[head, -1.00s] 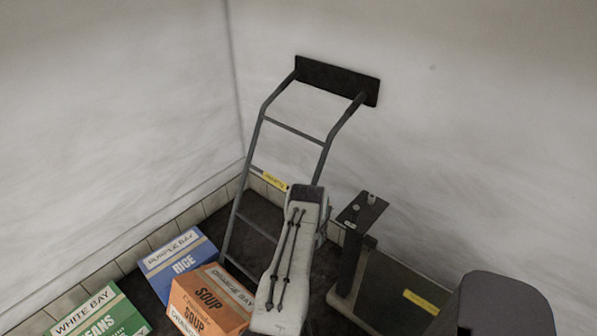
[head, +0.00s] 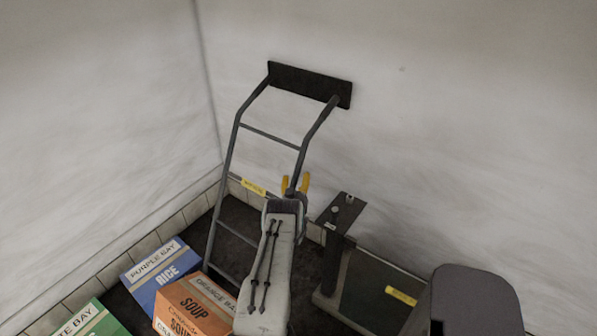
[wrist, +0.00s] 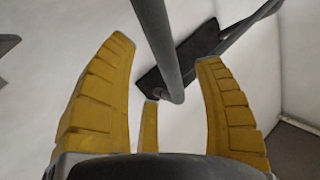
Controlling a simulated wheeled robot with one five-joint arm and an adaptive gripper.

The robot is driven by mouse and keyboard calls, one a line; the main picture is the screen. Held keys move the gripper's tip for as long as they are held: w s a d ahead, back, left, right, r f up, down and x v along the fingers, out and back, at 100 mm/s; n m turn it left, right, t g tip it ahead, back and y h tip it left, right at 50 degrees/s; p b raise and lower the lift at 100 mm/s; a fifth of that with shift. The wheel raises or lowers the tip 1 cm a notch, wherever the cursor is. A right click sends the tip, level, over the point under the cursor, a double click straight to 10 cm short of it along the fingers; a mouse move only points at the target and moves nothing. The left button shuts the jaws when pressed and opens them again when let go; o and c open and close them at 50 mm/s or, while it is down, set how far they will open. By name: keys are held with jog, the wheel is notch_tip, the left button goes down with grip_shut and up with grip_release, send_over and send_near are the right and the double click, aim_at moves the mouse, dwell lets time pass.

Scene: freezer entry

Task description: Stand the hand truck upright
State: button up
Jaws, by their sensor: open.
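The hand truck (head: 232,160) is a dark grey ladder-like frame that leans back toward the corner wall. Its top meets a black plate (head: 309,83) at the wall; I cannot tell whether the plate belongs to it. Its foot is hidden behind boxes and my arm. My gripper (head: 295,184) is open, its yellow fingers just below the truck's right rail. In the wrist view a dark rail (wrist: 164,45) runs between the spread fingers of my gripper (wrist: 170,58), without visible contact. The black plate shows behind it.
A blue rice box (head: 162,278), an orange soup box (head: 197,306) and a green box (head: 92,322) stand at lower left. A dark platform (head: 372,290) with a post (head: 335,245) stands right of my arm. White walls close the corner.

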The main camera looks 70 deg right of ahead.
aim_at(298, 175)
jog(key=shift+w+d+b, duration=0.1)
jog(key=shift+d+b, duration=0.25)
jog(key=shift+d, duration=0.15)
jog(key=shift+b+x, duration=0.7)
jog(key=shift+x, duration=1.2)
jog(key=shift+c, duration=0.4)
grip_shut()
